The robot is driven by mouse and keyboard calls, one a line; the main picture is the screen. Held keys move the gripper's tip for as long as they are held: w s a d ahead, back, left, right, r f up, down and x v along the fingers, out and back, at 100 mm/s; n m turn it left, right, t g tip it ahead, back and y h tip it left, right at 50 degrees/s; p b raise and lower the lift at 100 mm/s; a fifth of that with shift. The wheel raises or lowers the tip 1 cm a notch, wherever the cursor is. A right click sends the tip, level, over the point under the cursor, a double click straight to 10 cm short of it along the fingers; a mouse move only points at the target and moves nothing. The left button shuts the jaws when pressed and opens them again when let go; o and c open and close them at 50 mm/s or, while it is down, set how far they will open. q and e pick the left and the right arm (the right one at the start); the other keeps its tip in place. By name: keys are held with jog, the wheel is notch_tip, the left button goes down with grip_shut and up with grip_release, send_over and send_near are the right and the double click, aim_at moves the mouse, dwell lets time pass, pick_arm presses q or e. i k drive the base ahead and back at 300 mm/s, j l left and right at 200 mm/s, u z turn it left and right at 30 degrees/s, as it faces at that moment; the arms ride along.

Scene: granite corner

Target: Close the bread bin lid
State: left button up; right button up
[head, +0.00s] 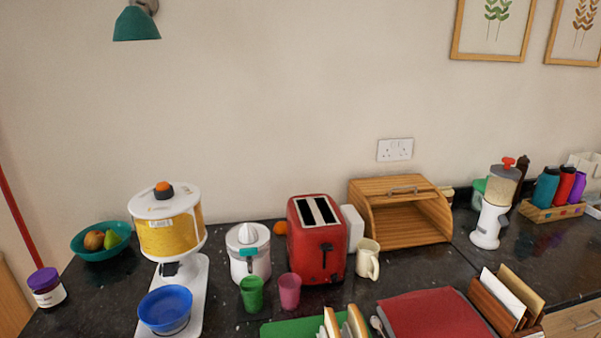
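The wooden bread bin (363,210) stands on the dark counter against the wall, right of the middle in the head view. Its slatted lid (397,181) is raised at the top, with a handle bar (404,190) along the lid's front edge. The front of the bin is open, and its inside shows, with no contents that I can make out. Neither of my grippers is in view.
A red toaster (317,245) and a cream mug (368,260) stand left of the bin, the mug close to its front left corner. A white grinder (490,215) stands to its right. A red mat (435,315) lies in front. Dark counter (425,268) is clear directly before the bin.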

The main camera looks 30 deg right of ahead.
aim_at(416, 195)
jog(key=z, duration=1.6)
